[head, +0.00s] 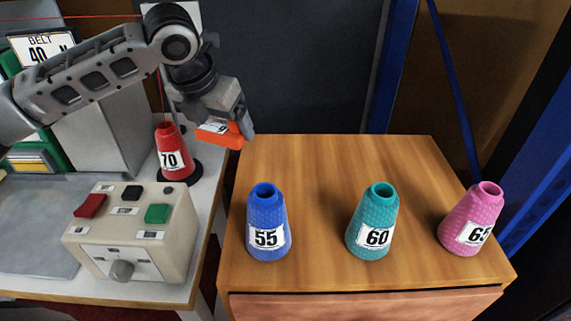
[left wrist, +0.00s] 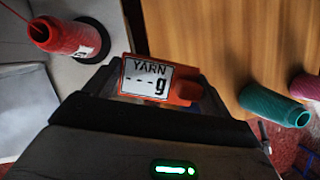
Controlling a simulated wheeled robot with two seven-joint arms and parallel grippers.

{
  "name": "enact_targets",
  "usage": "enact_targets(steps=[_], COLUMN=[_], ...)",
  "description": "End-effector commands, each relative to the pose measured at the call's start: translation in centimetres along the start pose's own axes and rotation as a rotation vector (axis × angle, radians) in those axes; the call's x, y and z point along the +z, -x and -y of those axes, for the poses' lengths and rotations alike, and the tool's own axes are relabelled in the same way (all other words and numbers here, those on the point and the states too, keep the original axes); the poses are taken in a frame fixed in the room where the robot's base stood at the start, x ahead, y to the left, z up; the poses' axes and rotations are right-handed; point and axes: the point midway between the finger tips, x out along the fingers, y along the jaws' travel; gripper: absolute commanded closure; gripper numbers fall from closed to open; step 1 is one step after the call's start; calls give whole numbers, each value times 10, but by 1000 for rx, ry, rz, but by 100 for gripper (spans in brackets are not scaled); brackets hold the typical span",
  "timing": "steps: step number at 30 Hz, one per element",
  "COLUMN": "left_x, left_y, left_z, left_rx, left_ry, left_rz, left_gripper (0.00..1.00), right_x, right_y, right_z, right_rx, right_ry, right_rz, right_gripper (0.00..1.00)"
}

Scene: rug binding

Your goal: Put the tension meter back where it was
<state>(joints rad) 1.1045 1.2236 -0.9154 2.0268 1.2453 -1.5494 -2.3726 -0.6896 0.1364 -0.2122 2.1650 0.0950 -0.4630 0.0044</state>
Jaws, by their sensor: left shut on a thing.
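The tension meter is an orange block with a white label. In the head view the meter (head: 222,137) is held in the air near the left edge of the wooden table top. My left gripper (head: 236,122) is shut on it. In the left wrist view the meter (left wrist: 182,92) sits between the fingers, and its label reads "YARN" with dashes and "g". My right gripper is in neither view.
A red cone marked 70 (head: 170,150) stands on a black base behind a beige control box (head: 130,235). Blue (head: 266,215), teal (head: 374,215) and pink (head: 468,212) cones stand on the wooden table (head: 320,165). Its back left is clear.

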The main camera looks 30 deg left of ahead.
Motion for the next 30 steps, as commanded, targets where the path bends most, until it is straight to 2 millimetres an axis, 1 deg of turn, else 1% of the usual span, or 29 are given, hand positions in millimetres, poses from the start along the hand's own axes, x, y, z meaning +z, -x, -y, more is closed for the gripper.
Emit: enact_targets(steps=[1,5,8,15,18,21,24,30], left_x=[-2,7,22,64,67,73,76,80], left_y=[-8,-18,-34,-80,-107,-125,-136,-149], left_z=[0,6,15,37,41,46,48,51], left_rx=[0,-2,-4,-1,2,0,1,1], left_ry=[0,1,1,1,0,2,2,1], left_rz=[1,0,-2,-1,-4,-2,-1,-1], left_gripper=[46,46,46,46,46,46,46,46], right_x=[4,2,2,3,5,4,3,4], right_y=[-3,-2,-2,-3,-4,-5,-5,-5], right_z=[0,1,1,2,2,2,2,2], right_rx=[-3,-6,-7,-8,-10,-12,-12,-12], right_ry=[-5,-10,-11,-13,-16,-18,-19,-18], right_rz=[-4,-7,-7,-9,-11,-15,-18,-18], right_gripper=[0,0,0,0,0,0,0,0])
